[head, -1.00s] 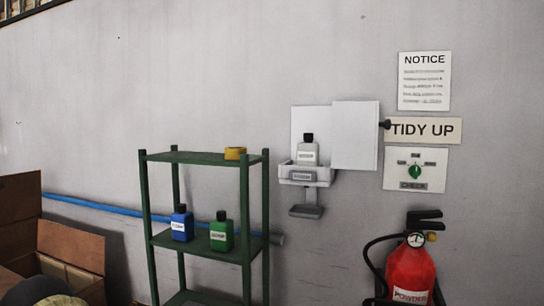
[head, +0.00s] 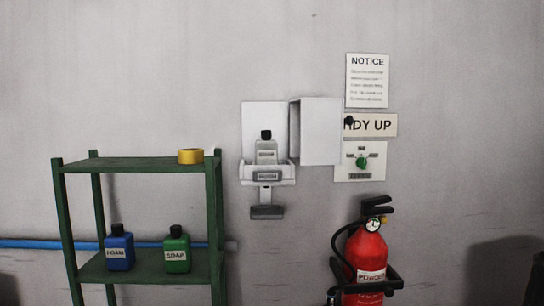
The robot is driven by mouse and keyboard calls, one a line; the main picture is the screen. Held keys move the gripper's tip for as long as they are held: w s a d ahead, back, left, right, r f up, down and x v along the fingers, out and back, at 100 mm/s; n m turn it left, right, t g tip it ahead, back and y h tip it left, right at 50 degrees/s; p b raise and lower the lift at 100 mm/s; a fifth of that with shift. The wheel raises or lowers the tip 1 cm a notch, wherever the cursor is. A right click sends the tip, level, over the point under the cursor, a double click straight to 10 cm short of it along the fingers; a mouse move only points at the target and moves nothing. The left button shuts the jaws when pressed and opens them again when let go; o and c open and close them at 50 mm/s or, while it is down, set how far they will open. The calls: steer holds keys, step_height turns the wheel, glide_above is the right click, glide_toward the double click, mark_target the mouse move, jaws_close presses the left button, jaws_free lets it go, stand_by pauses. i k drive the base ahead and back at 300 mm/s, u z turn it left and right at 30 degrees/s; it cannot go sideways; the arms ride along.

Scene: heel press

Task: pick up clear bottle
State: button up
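The clear bottle (head: 266,152) is pale and translucent with a black cap and a small label. It stands upright in a white wall-mounted holder (head: 284,175), whose front edge hides its base. A grey lever or pad (head: 267,211) hangs below the holder. A white box-like door or cover (head: 318,132) stands out from the wall just right of the bottle, with a dark knob on its right edge. My gripper is not in view.
A green shelf (head: 140,164) at left carries yellow tape (head: 190,156), a blue bottle (head: 119,248) and a green bottle (head: 177,250). A red fire extinguisher (head: 366,260) hangs at lower right. A blue pipe (head: 30,244) runs along the wall.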

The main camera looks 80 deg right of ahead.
mark_target(266, 148)
steer(key=z, duration=1.65)
